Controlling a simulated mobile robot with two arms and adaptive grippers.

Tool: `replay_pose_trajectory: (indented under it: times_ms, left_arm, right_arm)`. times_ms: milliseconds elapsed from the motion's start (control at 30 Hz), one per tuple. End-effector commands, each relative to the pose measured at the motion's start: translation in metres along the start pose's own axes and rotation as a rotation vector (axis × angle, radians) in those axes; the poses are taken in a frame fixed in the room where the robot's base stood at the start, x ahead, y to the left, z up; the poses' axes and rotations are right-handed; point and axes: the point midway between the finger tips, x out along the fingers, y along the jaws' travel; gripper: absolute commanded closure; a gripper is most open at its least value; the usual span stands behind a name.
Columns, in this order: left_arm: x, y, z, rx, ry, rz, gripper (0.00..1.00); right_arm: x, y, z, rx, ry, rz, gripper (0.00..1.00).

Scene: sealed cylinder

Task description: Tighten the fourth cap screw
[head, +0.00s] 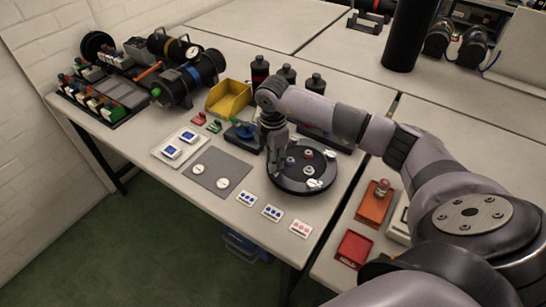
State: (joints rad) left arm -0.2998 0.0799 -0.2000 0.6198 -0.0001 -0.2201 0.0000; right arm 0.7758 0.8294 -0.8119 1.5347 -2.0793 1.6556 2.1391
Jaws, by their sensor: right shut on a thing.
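A round dark plate (290,184) lies near the table's front right, with small silver and red fittings (308,170) on its top and white pieces (314,184) near its rim. My right gripper (276,170) points down at the plate's left side. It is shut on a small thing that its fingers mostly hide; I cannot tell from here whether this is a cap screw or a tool. The fourth cap screw cannot be singled out at this size. My left gripper is not in view.
A grey mat (217,172) with two white discs lies left of the plate. Printed cards (272,212) line the front edge. A yellow bin (229,98), dark bottles (286,74) and a black cylinder assembly (187,78) stand behind. Red trays (354,249) are at right.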

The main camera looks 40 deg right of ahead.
Motion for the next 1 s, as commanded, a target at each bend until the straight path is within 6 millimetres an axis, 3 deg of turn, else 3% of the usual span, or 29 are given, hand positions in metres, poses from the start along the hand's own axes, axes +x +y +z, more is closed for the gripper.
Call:
replay_pose_trajectory:
  times_ms: [33, 300, 800, 833, 1000]
  left_arm:
    - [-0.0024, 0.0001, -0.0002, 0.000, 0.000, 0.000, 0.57]
    - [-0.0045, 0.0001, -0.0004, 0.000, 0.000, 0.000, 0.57]
    - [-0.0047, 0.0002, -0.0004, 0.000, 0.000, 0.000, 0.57]
    - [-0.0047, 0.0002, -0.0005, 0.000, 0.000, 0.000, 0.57]
    - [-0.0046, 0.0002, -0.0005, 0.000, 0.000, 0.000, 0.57]
  right_arm:
    - [-0.0068, 0.0045, 0.0012, 0.028, 0.002, 0.015, 1.00]
    - [-0.0065, 0.0047, 0.0011, 0.113, 0.003, 0.016, 1.00]
    - [-0.0063, 0.0049, 0.0010, 0.130, 0.003, 0.017, 1.00]
    - [-0.0063, 0.0049, 0.0010, 0.130, 0.003, 0.017, 0.77]
    - [-0.0048, 0.0037, 0.0008, 0.129, 0.003, 0.012, 0.66]
